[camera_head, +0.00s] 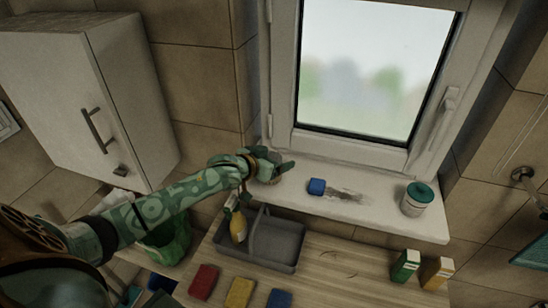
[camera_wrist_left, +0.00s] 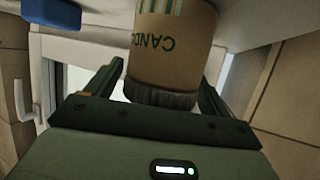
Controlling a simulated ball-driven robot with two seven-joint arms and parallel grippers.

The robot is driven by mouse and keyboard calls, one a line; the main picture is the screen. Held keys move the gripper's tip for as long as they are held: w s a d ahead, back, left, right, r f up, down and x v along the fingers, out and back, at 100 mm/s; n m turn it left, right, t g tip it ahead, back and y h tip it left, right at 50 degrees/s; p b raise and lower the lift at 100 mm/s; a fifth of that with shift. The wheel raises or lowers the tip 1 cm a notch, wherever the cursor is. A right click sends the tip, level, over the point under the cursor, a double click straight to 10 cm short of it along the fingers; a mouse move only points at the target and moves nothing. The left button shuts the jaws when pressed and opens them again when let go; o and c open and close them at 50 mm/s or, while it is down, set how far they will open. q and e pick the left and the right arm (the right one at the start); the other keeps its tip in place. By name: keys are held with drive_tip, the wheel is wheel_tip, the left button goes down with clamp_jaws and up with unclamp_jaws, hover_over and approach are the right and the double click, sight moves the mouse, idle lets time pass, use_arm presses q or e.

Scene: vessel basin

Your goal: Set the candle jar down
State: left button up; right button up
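The candle jar (camera_wrist_left: 172,45) has a tan label with green stripes, lettering that reads upside down, and a dark ribbed end. In the left wrist view it is between the two fingers of my left gripper (camera_wrist_left: 162,78). A narrow gap shows at the left finger, and the jar overlaps the right fingertip. In the head view my left gripper (camera_head: 276,168) is over the left end of the white window sill (camera_head: 378,208), and its hand mostly hides the jar. I cannot tell whether the jar touches the sill. My right gripper is out of view.
A blue block (camera_head: 317,186) sits on the sill beside a grey smear. A white jar with a teal lid (camera_head: 417,198) stands at the sill's right end. Below are a grey caddy (camera_head: 277,241) with a yellow bottle (camera_head: 238,227), several sponges and two small boxes.

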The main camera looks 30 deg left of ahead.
use_arm(q)
drive_tip(key=shift+r, duration=0.2)
drive_tip(key=v, duration=1.2)
